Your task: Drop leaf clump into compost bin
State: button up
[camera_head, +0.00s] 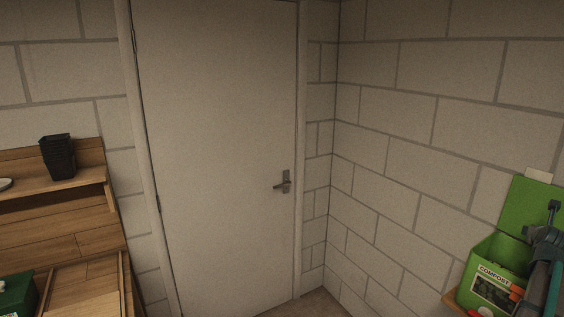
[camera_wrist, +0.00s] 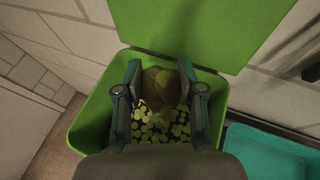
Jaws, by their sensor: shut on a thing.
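The green compost bin (camera_head: 478,272) stands at the right edge of the head view, its lid raised against the wall. In the wrist view the bin (camera_wrist: 92,125) is seen from above, with its lid (camera_wrist: 190,28) open behind it. My gripper (camera_wrist: 163,78) is over the bin's opening, fingers pointing into it. It is shut on the leaf clump (camera_wrist: 158,88), a brownish-green rounded bunch between the fingers. Small round green leaf pieces (camera_wrist: 160,125) show below, inside the bin. How far the clump is above them is hard to tell.
A teal tray (camera_wrist: 265,155) lies to the right of the bin in the wrist view. A white door (camera_head: 215,150) is in the middle. Block walls stand close behind the bin.

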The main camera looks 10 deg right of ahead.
jog(key=shift+f+b, duration=1.4)
jog(key=shift+f, duration=0.95)
jog(key=o, duration=0.8)
jog(key=v, duration=1.2)
jog(key=shift+r, duration=0.1)
